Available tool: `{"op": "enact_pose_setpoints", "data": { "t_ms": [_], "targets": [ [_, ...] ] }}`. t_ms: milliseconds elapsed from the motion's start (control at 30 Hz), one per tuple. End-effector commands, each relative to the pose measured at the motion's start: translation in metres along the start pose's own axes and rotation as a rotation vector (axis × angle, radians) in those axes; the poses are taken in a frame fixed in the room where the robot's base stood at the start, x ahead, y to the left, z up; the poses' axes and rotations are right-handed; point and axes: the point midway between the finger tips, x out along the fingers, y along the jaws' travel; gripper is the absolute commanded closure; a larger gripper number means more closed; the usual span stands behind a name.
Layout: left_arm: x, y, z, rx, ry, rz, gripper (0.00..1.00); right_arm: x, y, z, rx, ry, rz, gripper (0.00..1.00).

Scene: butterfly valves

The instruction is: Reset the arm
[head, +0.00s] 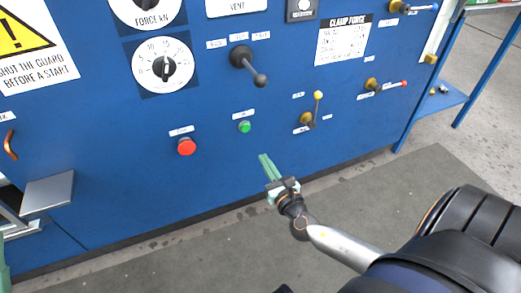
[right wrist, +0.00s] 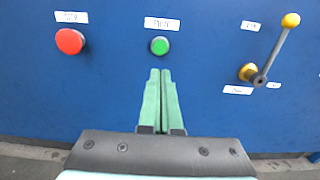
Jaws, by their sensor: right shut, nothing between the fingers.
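My right gripper (head: 264,158) has pale green fingers and is shut and empty. In the head view it is below the green button (head: 245,126) on the blue panel (head: 220,185). In the right wrist view the closed fingertips (right wrist: 160,73) point at the panel just under the green button (right wrist: 159,46). Whether they touch the panel cannot be told. My right arm comes in from the lower right. My left gripper cannot be made out; only a green piece shows at the left edge of the head view.
A red button (head: 187,147) is left of the green one. A yellow-knobbed lever (head: 317,108) is to the right, also seen in the right wrist view (right wrist: 285,40). A black-knobbed lever (head: 250,67) sticks out above. A metal tray (head: 48,190) juts out at left.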

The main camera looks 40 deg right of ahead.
Motion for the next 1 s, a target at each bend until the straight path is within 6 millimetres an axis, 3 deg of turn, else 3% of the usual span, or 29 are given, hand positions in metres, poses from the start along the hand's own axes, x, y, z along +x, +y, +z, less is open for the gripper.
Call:
{"op": "enact_pose_setpoints", "data": {
  "t_ms": [733,867,1000],
  "targets": [
    [0.001,-0.001,0.0,-0.001,0.001,-0.003,1.0,-0.006,0.003,0.0,0.026,0.005,0.008,1.0],
    [0.001,-0.001,0.0,-0.001,0.001,-0.002,1.0,-0.013,0.028,0.004,0.247,0.054,0.075,1.0],
    [0.001,-0.001,0.0,-0.001,0.0,-0.002,1.0,-0.036,0.089,0.029,0.766,0.176,0.244,1.0]
  ]
}}
